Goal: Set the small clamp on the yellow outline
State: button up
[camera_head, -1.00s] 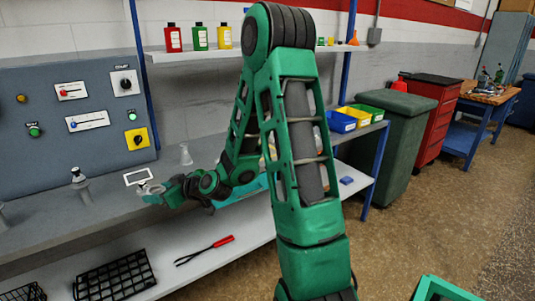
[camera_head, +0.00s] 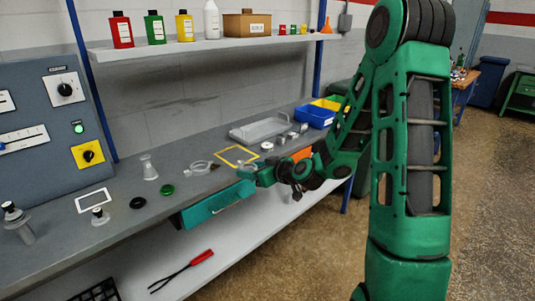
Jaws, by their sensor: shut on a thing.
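The yellow outline (camera_head: 224,149) is a rectangle on the grey bench top, right of the middle of the bench. My gripper (camera_head: 244,172) is just in front of its near right edge, low over the bench. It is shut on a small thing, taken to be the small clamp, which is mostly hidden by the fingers. I cannot tell its tilt or whether it touches the bench. The inside of the outline looks mostly bare.
A clear ring-like part (camera_head: 200,167) lies left of the outline. A grey tray (camera_head: 262,131) and small metal parts stand behind and right. A white outline (camera_head: 94,200), black disc (camera_head: 137,203), green disc (camera_head: 167,190) and glass flask (camera_head: 149,168) are left. A teal drawer (camera_head: 212,205) juts out in front.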

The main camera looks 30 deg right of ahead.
aim_at(236, 154)
jog(key=z, duration=0.15)
jog(key=k, duration=1.1)
jog(key=u, duration=0.6)
jog(key=i, duration=2.05)
jog(key=z, duration=0.05)
